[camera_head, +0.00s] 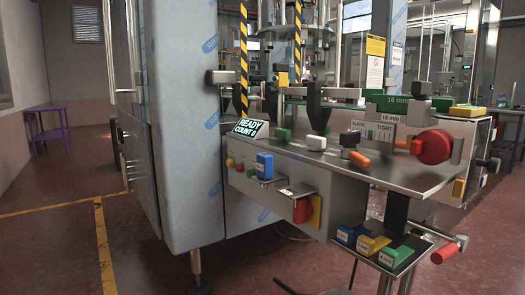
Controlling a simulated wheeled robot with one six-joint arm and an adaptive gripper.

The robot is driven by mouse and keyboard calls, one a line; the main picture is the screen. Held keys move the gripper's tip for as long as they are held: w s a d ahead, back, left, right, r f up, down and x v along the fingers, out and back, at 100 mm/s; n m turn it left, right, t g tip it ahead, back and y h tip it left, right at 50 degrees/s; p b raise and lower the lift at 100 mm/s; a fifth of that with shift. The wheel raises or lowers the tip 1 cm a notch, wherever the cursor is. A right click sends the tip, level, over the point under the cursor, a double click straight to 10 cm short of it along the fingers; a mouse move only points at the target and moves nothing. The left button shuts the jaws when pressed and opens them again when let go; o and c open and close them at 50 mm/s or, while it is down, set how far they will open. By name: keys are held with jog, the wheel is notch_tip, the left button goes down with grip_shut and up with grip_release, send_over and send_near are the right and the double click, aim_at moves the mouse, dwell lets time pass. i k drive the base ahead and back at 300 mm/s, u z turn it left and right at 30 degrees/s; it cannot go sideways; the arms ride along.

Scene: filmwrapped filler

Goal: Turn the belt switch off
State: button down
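The filling machine's front panel (340,208) carries several controls, and I cannot read which one is the belt switch. A blue block-shaped part (264,165) with a small pale label stands at the panel's upper left. Small red and orange buttons (234,164) and a green one (250,173) sit left of it. A red knob (302,210) on a yellow plate is lower right, below a small metal shelf (286,190). A display (250,128) above the panel reads "READY COUNT 0". My gripper is not in view.
A tray of coloured blocks (392,262) and a red-handled crank (445,253) jut out at lower right. Floor at left is open; a purple table (46,110) stands far back.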

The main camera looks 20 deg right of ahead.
aim_at(303, 209)
jog(key=z, duration=0.5)
jog(key=k, duration=1.15)
jog(key=u, duration=0.55)
jog(key=i, duration=0.85)
jog(key=u, duration=0.4)
